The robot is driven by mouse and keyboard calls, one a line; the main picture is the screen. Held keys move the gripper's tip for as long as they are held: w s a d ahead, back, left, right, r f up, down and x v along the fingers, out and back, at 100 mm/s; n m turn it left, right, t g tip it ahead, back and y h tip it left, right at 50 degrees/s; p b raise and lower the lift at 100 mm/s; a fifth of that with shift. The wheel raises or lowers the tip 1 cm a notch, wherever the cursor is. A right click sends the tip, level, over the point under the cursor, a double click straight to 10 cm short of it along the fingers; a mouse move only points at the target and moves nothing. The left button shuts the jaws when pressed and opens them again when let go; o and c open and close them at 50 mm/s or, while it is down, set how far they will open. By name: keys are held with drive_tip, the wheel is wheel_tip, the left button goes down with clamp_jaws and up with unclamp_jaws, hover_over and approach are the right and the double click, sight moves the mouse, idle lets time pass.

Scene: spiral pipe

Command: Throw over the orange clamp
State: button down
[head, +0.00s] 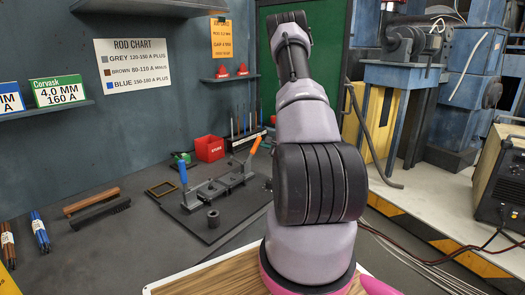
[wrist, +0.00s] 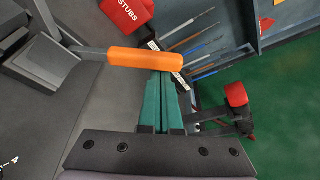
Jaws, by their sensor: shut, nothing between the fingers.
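The orange clamp (head: 255,145) is at the right end of a grey metal fixture (head: 218,187) on a dark plate, its handle tilted up to the right. In the wrist view its orange handle (wrist: 145,57) lies across the picture, with its grey lever running left. My gripper (wrist: 165,75) shows there as two teal fingers close together, with nothing between them. The fingertips are at the right part of the handle, which covers their ends; I cannot tell whether they touch it. In the head view my arm hides the gripper.
A blue-handled clamp (head: 183,172) stands at the fixture's left end. A red stubs box (head: 209,148) and several thin rods (wrist: 195,50) are behind the fixture. A short dark cylinder (head: 213,218) stands in front.

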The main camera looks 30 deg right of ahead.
drive_tip(key=shift+s+a+r+n+t+h, duration=0.15)
drive_tip(key=shift+a+r+n+t+h, duration=0.05)
drive_tip(key=shift+a+r+n, duration=0.3)
drive_tip(key=shift+s+a+r+n+t+h, duration=0.2)
drive_tip(key=shift+a+r+n, duration=0.2)
drive_tip(key=shift+a+n, duration=0.2)
drive_tip(key=shift+s+a+r+n+t, duration=0.2)
drive_tip(key=shift+s+a+r+n, duration=0.1)
drive_tip(key=shift+a+n, duration=0.35)
drive_tip(key=shift+s+a+r+n+t, duration=0.15)
drive_tip(key=shift+a+r+n+t, duration=0.1)
drive_tip(key=shift+a+n, duration=0.35)
drive_tip(key=shift+s+a+r+n+t, duration=0.15)
drive_tip(key=shift+s+a+r+n, duration=0.15)
drive_tip(key=shift+a+n, duration=0.35)
drive_tip(key=shift+a, duration=0.2)
drive_tip(key=d, duration=0.2)
drive_tip(key=w+d, duration=0.1)
drive_tip(key=d, duration=0.1)
drive_tip(key=shift+d, duration=0.2)
drive_tip(key=s, duration=0.9)
drive_tip(key=shift+s, duration=0.3)
drive_tip(key=shift+h, duration=0.3)
